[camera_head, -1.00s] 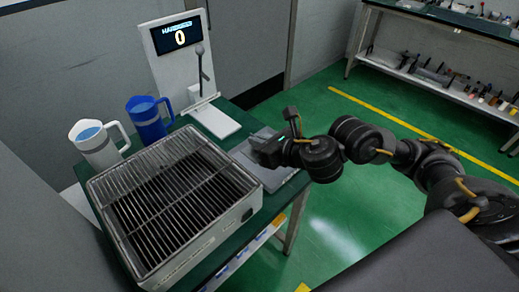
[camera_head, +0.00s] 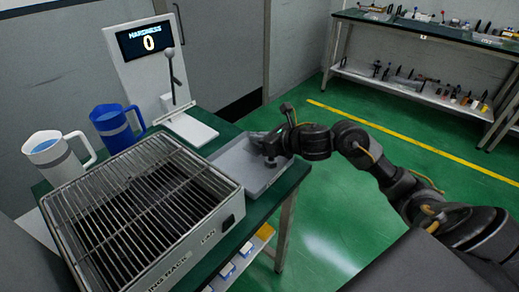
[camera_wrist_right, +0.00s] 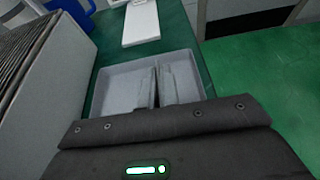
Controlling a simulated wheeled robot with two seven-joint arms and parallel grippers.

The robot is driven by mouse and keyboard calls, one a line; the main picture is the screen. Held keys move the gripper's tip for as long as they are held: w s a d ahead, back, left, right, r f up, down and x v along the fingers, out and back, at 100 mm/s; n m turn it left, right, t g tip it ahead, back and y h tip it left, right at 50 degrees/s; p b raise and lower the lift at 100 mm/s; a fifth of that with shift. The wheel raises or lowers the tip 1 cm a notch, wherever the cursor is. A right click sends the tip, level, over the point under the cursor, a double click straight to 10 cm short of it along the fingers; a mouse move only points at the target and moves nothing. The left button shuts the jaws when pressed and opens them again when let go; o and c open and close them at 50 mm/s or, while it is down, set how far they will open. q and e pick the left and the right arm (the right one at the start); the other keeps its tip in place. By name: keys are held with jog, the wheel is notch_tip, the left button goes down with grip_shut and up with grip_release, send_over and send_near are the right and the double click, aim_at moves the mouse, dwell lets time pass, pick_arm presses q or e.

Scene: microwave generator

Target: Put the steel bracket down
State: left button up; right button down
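My right gripper (camera_head: 269,157) is over the right part of a shallow grey tray (camera_head: 230,160), with its dark fingers pointing down. In the right wrist view the tray (camera_wrist_right: 115,85) lies just beyond the dark gripper body. A grey, angular metal piece, apparently the steel bracket (camera_wrist_right: 178,84), shows at the tray's right side beside a dark gap. Its near end is hidden by the gripper body. The fingertips are hidden there, so I cannot tell whether they grip it or whether it rests on the tray floor. My left gripper is not in view.
A rack with a wire grate (camera_head: 140,210) stands left of the tray on the green table. Behind are a blue jug (camera_head: 114,130), a white jug (camera_head: 55,160) and a hardness tester (camera_head: 150,60) reading 0. A tool shelf (camera_head: 420,85) stands far right; the green floor between is clear.

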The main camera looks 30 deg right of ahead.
jog(key=shift+d+f, duration=0.15)
jog(key=f, duration=0.3)
jog(key=shift+w+d+f, duration=0.25)
jog(key=shift+f, duration=0.05)
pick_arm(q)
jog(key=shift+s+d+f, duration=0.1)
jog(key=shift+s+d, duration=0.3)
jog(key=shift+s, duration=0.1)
pick_arm(e)
jog(key=shift+f+b, duration=0.2)
jog(key=shift+b, duration=0.2)
jog(key=c, duration=1.7)
grip_release()
jog(key=shift+o, duration=0.3)
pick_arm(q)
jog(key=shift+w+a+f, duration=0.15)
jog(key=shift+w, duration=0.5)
pick_arm(e)
jog(key=shift+r, duration=0.1)
